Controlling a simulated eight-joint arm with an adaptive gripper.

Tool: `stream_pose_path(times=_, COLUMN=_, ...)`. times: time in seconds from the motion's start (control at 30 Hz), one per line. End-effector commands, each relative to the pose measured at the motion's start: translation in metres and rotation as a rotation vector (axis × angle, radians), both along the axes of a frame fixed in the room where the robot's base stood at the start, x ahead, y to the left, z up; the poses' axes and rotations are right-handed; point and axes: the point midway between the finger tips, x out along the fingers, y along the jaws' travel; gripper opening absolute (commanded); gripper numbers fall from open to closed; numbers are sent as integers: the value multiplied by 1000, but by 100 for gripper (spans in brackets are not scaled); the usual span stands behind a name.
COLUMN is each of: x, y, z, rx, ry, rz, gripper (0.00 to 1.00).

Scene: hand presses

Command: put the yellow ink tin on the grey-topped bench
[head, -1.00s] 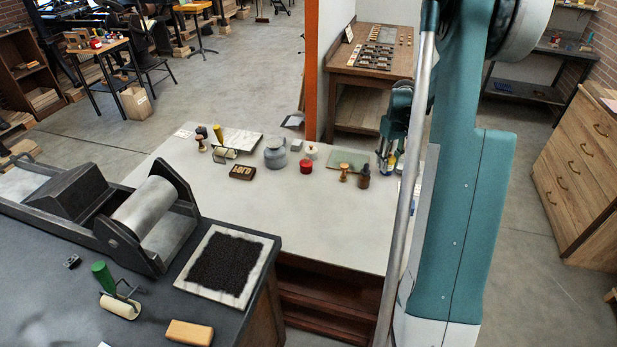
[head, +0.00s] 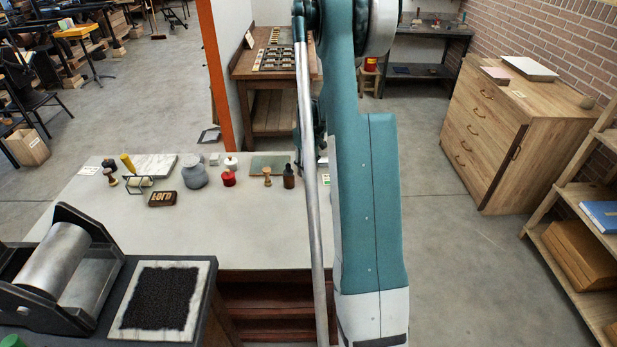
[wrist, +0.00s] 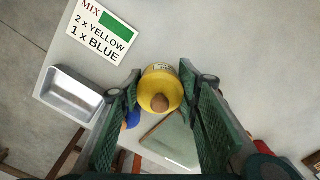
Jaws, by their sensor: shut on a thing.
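The yellow ink tin (wrist: 158,92) shows in the wrist view, with a round brown knob at its middle. My gripper (wrist: 160,76) is shut on it, one green finger on each side. The tin is over or near the light-topped bench (head: 120,220); its height above the top is hard to tell. In the head view my arm hides the tin and most of the gripper. A dark grey-topped bench (head: 425,31) stands at the back right. Another dark-topped surface (head: 75,325) with the press is at the front left.
Around the tin lie a mix card (wrist: 100,32), a metal tray (wrist: 72,94), a blue tin (wrist: 131,119) and a greenish plate (wrist: 175,142). A red tin (head: 228,180) and bottle (head: 289,177) stand left of my arm. Floor is clear before the wooden drawers (head: 482,125).

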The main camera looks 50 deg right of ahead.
Motion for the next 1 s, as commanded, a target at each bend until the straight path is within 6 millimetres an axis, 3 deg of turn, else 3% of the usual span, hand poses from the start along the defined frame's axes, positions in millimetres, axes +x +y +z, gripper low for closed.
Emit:
stream_pose_path(times=0.17, x=0, y=0, z=-5, rx=0, ry=0, rz=0, gripper=16)
stream_pose_path(times=0.5, x=0, y=0, z=-36, rx=0, ry=0, rz=0, gripper=16)
stream_pose_path(times=0.97, x=0, y=0, z=-41, rx=0, ry=0, rz=0, gripper=16)
stream_pose_path(times=1.0, x=0, y=0, z=-41, rx=0, ry=0, rz=0, gripper=34)
